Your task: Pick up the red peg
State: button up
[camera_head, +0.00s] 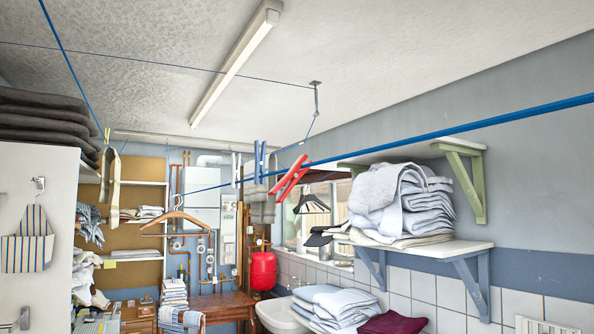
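The red peg (289,178) is clipped on the blue clothesline (440,137) near the middle of the camera view. It sits tilted, its upper end leaning right, and the line crosses it. Two blue pegs (260,161) hang just left of it, apart from the red peg. A pale peg (236,169) hangs further left. My gripper is not visible in this view, so its distance from the red peg does not show.
A shelf (450,249) with stacked towels (400,202) stands right of the red peg. A wooden hanger (177,221) hangs to the left. A white cabinet (45,240) fills the left edge. A red tank (263,270) and a white basin (280,318) are below.

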aim_at(292, 173)
jog(key=k, duration=1.15)
jog(key=u, duration=0.45)
jog(key=i, duration=0.65)
jog(key=u, duration=0.5)
jog(key=i, duration=1.6)
jog(key=z, duration=0.65)
